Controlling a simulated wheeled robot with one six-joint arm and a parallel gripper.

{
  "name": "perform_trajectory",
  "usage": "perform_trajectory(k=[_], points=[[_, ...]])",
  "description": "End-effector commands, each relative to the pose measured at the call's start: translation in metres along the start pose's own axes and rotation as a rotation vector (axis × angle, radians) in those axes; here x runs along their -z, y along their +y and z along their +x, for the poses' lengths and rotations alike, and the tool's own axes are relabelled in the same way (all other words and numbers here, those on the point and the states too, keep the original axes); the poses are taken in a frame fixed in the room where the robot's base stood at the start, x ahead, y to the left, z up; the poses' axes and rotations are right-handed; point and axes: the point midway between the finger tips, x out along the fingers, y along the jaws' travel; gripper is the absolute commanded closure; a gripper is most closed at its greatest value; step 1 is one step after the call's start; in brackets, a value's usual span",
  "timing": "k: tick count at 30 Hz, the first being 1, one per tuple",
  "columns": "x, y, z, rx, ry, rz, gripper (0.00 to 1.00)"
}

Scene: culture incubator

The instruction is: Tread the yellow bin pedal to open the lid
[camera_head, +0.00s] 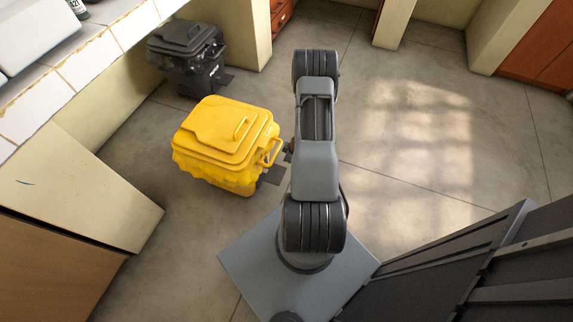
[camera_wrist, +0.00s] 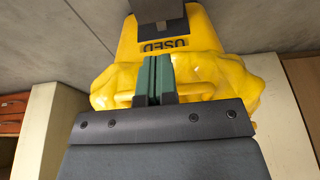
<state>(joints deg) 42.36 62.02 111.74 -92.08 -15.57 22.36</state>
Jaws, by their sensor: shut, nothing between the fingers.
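The yellow bin (camera_head: 205,160) stands on the floor left of my arm in the head view, with its lid (camera_head: 215,125) down. Its dark pedal (camera_head: 273,175) lies at floor level on the side facing my arm. In the wrist view the yellow bin (camera_wrist: 205,45) shows an upside-down "USED" label, and the dark pedal (camera_wrist: 157,10) is at the top edge. My gripper (camera_wrist: 160,60) is shut and empty, its green fingers pointing toward the label and pedal. I cannot tell whether it touches the bin. In the head view my arm mostly hides the gripper.
A black bin (camera_head: 190,65) with its own pedal stands behind the yellow one, near the wall. A tiled counter (camera_head: 85,60) and a cabinet (camera_head: 70,195) are at the left. A dark structure (camera_head: 470,270) is at the lower right. The floor right of my arm is clear.

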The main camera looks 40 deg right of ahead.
Motion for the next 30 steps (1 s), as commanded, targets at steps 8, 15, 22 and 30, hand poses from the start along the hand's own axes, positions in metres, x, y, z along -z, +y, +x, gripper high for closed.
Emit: perform_trajectory(k=[8,15,22,30], points=[[-0.002,-0.001,0.064,0.003,-0.001,-0.001,1.00],[-0.002,-0.001,0.115,0.002,-0.001,0.000,1.00],[-0.002,-0.001,0.154,0.001,-0.001,-0.001,1.00],[-0.001,-0.001,0.179,0.000,0.000,-0.001,1.00]])
